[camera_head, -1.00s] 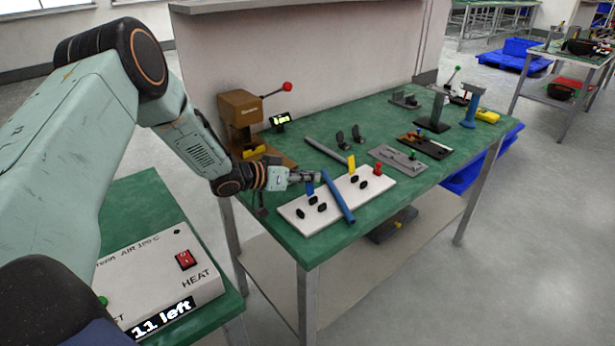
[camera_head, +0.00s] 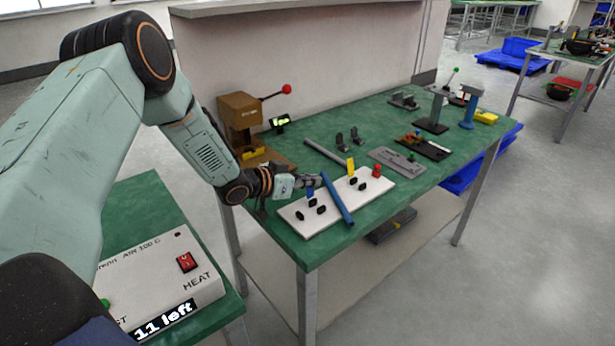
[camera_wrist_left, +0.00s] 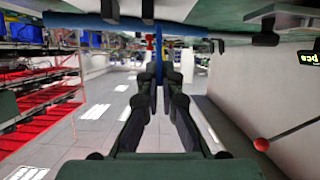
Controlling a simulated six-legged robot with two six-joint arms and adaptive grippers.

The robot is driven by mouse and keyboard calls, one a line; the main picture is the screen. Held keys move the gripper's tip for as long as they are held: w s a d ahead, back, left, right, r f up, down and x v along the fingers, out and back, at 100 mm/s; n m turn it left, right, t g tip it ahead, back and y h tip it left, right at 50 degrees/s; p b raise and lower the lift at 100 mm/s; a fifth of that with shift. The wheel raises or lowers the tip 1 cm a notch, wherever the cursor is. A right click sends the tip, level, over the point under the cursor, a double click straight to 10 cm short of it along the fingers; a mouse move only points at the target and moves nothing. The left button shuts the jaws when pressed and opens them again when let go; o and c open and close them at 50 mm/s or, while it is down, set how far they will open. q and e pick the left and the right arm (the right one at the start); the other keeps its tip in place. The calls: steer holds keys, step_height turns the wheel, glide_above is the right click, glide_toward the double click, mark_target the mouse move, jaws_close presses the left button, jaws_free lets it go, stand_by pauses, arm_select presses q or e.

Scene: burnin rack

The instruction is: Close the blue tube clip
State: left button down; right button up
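The blue tube clip shows its blue tab (camera_head: 310,193) upright on a white board (camera_head: 325,216) at the table's near edge. A blue tube (camera_head: 338,200) lies slantwise across the board, right of the tab; it runs along the top of the left wrist view (camera_wrist_left: 110,25). My left gripper (camera_head: 313,181) is just above the blue tab. In the left wrist view its two fingers (camera_wrist_left: 160,75) stand close together, slightly apart, with a narrow blue piece between them. Whether they touch it I cannot tell. My right gripper is out of view.
On the board are a yellow tab (camera_head: 351,167), a red knob (camera_head: 376,171) and several black clips. A brown press (camera_head: 240,118) with a red-knobbed lever stands behind. A grey rod (camera_head: 324,152) and a grey plate (camera_head: 398,160) lie on the green table beyond the board.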

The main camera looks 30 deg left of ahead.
arm_select(q)
steer(key=shift+s+d+f+m+t+y+p, duration=0.1)
steer(key=shift+s+d+m+t+y+p, duration=0.15)
steer(key=shift+d+m+y, duration=0.4)
steer(key=shift+s+d+m+t+y+p, duration=0.2)
steer(key=shift+d+m+t+y, duration=0.15)
steer(key=shift+m, duration=0.5)
steer(key=c, duration=1.5)
jaws_free()
steer(key=shift+w, duration=0.1)
steer(key=shift+c, duration=0.2)
steer(key=v, duration=1.2)
